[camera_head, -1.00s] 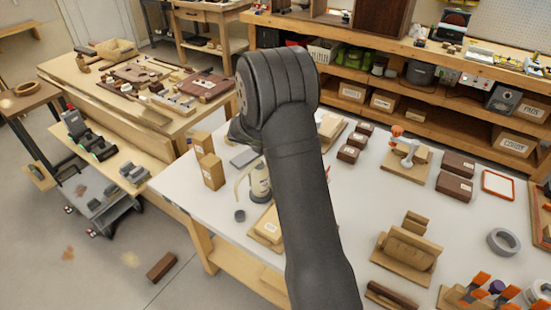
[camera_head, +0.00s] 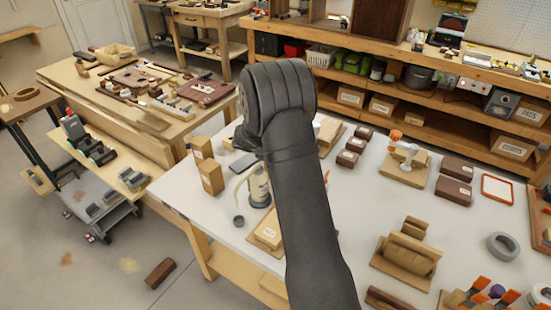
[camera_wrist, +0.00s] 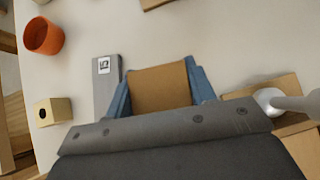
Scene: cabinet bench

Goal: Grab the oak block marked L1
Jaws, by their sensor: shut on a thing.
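In the wrist view, a plain tan wooden block (camera_wrist: 160,88) sits between the blue fingers of my gripper (camera_wrist: 158,68). The gripper is shut on it, with a finger against each side. No mark shows on the face I see, so I cannot read whether it is L1. A grey block (camera_wrist: 106,84) with a white label lies just left of the gripper; its label is turned and seems to include a 5. In the head view my arm hides the gripper and the held block.
An orange cup (camera_wrist: 43,36) and a small light wooden block with a hole (camera_wrist: 53,111) stand at left in the wrist view. A pale rounded object on a wooden board (camera_wrist: 232,98) is close at right. In the head view, upright tan blocks (camera_head: 211,178) stand at the bench's left edge.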

